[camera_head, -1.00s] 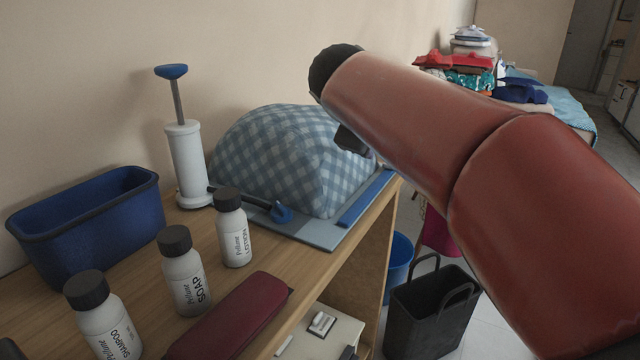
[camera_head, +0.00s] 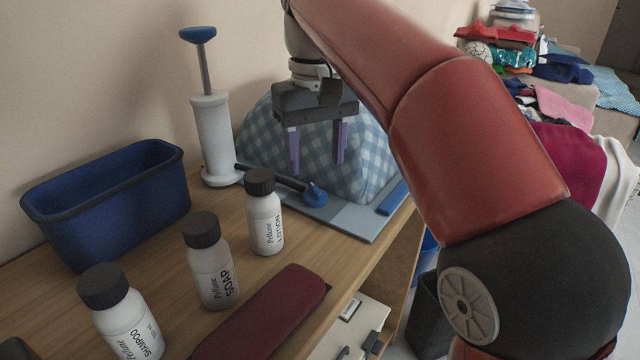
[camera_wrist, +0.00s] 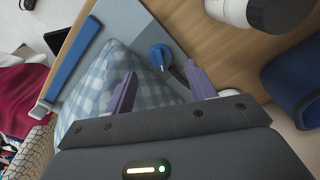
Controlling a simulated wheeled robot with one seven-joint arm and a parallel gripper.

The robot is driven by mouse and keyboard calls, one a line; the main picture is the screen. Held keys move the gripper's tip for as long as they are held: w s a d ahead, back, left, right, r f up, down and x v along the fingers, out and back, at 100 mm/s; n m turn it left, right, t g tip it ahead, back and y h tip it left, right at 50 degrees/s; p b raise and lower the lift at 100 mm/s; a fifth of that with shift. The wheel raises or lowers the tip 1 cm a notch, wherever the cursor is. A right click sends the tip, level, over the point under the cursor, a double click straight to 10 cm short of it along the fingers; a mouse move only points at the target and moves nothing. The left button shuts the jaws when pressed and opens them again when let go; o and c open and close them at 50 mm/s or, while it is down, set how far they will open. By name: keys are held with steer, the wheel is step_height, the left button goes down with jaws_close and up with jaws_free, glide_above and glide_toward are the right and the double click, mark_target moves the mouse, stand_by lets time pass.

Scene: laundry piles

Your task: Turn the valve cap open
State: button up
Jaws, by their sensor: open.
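The blue round valve cap (camera_head: 315,195) sits on the light blue-grey flat edge of the checkered bag (camera_head: 362,160), with a dark hose or handle running from it toward the white pump (camera_head: 214,140). My gripper (camera_head: 317,165) is open and empty, its purple fingers pointing down in front of the checkered bag, above and a little behind the cap in the head view. In the wrist view the valve cap (camera_wrist: 160,57) shows beyond the fingertips, about between them, with the open gripper (camera_wrist: 160,70) apart from it.
White lotion (camera_head: 264,220), soap (camera_head: 212,268) and shampoo (camera_head: 122,318) bottles stand left of the cap. A blue bin (camera_head: 110,205) is at far left, a dark red case (camera_head: 265,315) at the front. A blue strip (camera_head: 393,197) lies by the table's right edge.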

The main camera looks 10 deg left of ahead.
mark_target(315, 190)
step_height(315, 190, down, 6)
steer(key=shift+r+b, duration=0.15)
steer(key=shift+b, duration=0.5)
steer(key=c, duration=0.9)
steer(key=shift+r+m+p, duration=0.3)
steer(key=shift+m+p, duration=0.8)
steer(key=shift+p, duration=0.05)
steer(key=shift+c, duration=0.2)
steer(key=shift+a+f+m, duration=0.1)
steer(key=shift+f+m, duration=0.15)
steer(key=shift+m, duration=0.95)
steer(key=o, duration=0.9)
steer(key=shift+o, duration=0.2)
